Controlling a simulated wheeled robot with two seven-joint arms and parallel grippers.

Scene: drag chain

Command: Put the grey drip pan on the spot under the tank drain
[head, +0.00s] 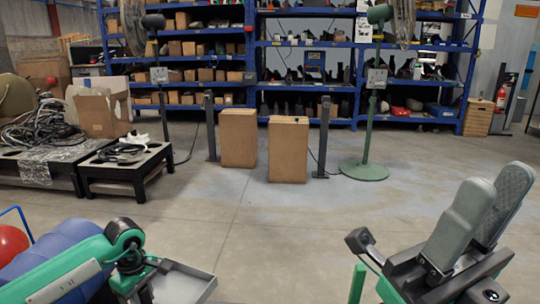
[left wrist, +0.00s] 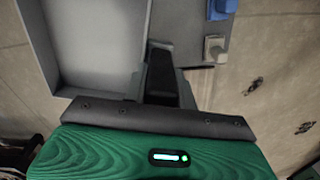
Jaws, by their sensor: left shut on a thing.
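The grey drip pan (head: 185,284) is at the bottom of the head view, partly cut off. It fills the upper left of the left wrist view (left wrist: 100,42), with its raised rim showing. My left gripper (head: 143,272) is shut on the pan's edge; its dark fingers (left wrist: 163,75) sit at the pan's side wall. A rounded blue body (head: 62,250), possibly the tank, lies behind my left arm. The drain and the spot under it cannot be made out.
A red round object (head: 10,246) is at the left edge. A low black table (head: 128,168) and two cardboard boxes (head: 238,138) stand farther off, before blue shelves (head: 300,43). A green post with a round base (head: 364,170) stands right of them. The middle floor is clear.

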